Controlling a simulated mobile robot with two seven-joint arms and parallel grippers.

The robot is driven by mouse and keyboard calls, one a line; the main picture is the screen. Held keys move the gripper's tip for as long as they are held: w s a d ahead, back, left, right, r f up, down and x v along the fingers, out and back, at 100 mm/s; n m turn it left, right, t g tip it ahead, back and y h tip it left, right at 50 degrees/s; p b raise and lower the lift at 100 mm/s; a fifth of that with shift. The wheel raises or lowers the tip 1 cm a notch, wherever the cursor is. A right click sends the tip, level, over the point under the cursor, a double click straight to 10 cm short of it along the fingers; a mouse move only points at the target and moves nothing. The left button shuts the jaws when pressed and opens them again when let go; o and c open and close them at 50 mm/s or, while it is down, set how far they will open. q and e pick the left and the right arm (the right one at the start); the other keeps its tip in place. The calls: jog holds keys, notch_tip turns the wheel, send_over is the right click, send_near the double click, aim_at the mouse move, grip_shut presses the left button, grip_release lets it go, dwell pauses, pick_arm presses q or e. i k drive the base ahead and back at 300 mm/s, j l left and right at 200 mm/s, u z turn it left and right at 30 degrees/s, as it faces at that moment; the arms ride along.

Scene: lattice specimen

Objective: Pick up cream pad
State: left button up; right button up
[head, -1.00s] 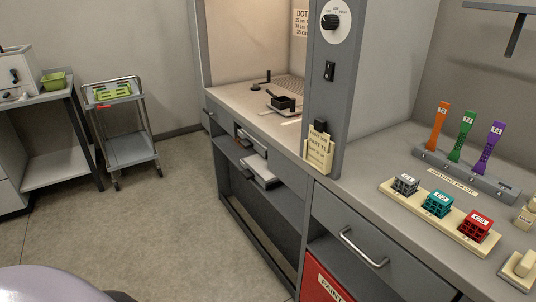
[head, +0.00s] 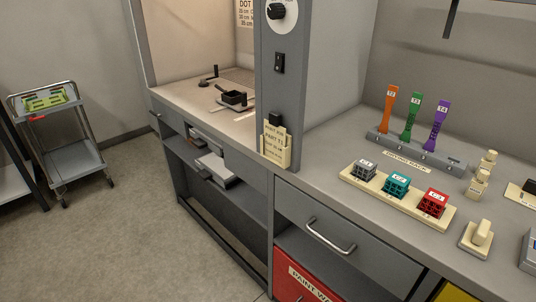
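A cream block on a flat cream base (head: 477,238) sits at the right of the grey counter, near its front edge. A stack of cream printed sheets, like a pad (head: 275,146), stands against the grey post in the middle. I cannot tell for certain which of these is the cream pad. Neither of my grippers is in view.
A cream tray (head: 437,217) holds grey (head: 366,168), teal (head: 396,184) and red (head: 433,203) lattice blocks. Behind it, a grey rack (head: 455,161) holds orange, green and purple pieces. Small cream bottles (head: 478,183) stand right of the rack. A trolley (head: 70,160) stands at left; floor between is clear.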

aim_at(476, 239)
jog(key=l+z, duration=0.25)
jog(key=z, duration=0.15)
jog(key=l+z, duration=0.35)
jog(key=i+l+z, duration=0.1)
jog(key=z, duration=0.3)
jog(key=i+l+z, duration=0.1)
jog(key=l+z, duration=0.25)
jog(key=j, duration=0.1)
